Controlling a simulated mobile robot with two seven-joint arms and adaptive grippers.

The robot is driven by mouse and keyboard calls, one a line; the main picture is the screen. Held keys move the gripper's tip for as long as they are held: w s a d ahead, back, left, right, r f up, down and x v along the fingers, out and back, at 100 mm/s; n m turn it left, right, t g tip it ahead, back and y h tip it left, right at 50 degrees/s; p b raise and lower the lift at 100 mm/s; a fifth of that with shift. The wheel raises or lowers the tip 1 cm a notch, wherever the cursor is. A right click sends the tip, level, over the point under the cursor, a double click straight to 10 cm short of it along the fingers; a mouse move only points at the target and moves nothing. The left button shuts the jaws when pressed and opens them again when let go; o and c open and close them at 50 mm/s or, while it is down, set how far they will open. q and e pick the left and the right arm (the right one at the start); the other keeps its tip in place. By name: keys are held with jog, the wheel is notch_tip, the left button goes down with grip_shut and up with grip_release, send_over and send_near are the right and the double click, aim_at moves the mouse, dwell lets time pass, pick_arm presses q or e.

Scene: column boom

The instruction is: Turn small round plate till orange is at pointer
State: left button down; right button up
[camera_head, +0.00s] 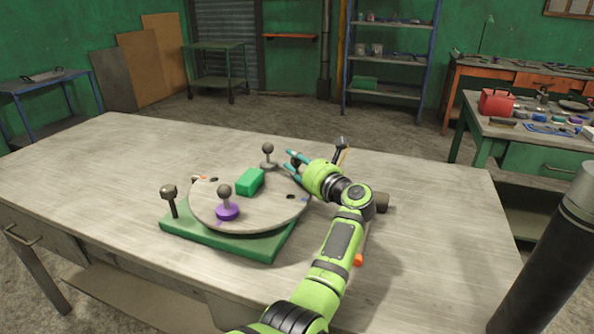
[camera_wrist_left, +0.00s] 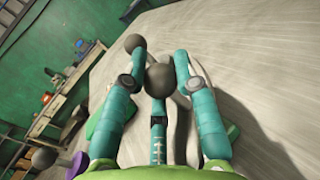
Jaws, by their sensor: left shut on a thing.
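The round plate (camera_head: 257,218) lies on a green square base (camera_head: 182,235) on the table. It carries a green block (camera_head: 250,182), a ball-topped knob with a purple foot (camera_head: 227,211) at its front and a small orange mark (camera_head: 203,178) at its far left. My left gripper (camera_head: 293,161) is low at the plate's far right. In the left wrist view its teal fingers close around a dark ball-topped knob (camera_wrist_left: 160,78). A grey ball knob (camera_head: 267,149) stands just left of the fingers. I cannot tell which part is the pointer. My arm hides the plate's right side.
A ball-topped post (camera_head: 168,192) stands at the base's left, and another dark post (camera_head: 340,143) stands behind my wrist. An orange thing (camera_head: 358,260) shows beside my forearm. The table (camera_head: 90,170) is clear at the left and far right.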

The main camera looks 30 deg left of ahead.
pick_arm(q)
jog(key=c, duration=0.9)
grip_release()
jog(key=shift+c, duration=0.2)
jog(key=v, duration=0.7)
jog(key=shift+s+d, duration=0.1)
jog(key=shift+d, duration=0.1)
